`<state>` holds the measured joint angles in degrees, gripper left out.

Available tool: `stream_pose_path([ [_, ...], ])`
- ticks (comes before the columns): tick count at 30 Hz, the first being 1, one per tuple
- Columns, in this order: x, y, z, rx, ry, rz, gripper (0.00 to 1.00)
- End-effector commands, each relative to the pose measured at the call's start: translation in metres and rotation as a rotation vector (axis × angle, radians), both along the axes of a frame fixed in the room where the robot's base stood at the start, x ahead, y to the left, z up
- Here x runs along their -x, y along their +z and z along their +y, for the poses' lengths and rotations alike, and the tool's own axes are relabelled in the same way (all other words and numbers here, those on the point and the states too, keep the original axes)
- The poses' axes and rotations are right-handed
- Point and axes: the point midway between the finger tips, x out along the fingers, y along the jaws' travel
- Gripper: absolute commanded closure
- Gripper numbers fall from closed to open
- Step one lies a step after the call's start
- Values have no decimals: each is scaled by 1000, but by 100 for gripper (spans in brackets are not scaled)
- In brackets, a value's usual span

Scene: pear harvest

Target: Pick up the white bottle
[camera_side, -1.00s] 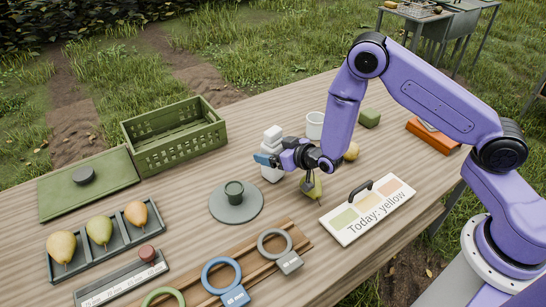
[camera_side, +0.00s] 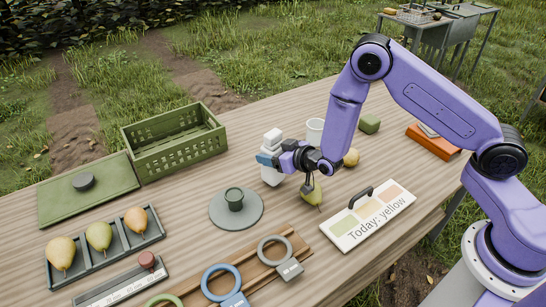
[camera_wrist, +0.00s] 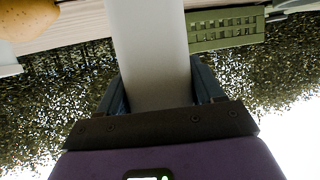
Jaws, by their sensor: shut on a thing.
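The white bottle (camera_side: 270,143) stands upright on the wooden table in the side view, between the green crate and the wrist. My gripper (camera_side: 266,159) reaches it from the right with its blue fingers around the body. In the wrist view the bottle (camera_wrist: 150,50) fills the space between the two fingers, and my gripper (camera_wrist: 156,85) is shut on it. The fingers hide part of the bottle in the side view. I cannot tell whether its base is touching the table.
A green pear (camera_side: 312,193) lies below my wrist. A white cup (camera_side: 315,130) and a yellow pear (camera_side: 351,157) are close behind. A green crate (camera_side: 180,155) stands to the left, a grey disc (camera_side: 222,217) in front, and a sign card (camera_side: 345,232) at right.

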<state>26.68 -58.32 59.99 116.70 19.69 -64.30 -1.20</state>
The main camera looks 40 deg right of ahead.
Motion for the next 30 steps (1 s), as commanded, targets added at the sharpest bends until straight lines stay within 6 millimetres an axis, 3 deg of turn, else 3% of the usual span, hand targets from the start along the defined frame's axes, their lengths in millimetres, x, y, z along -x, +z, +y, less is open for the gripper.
stream_pose_path([
  [4,1,25,0,-4,0,-8,85],
  [14,48,80,-12,-4,0,-7,85],
  [21,96,101,-24,-1,3,-4,85],
  [30,116,110,-29,-2,1,-6,85],
])
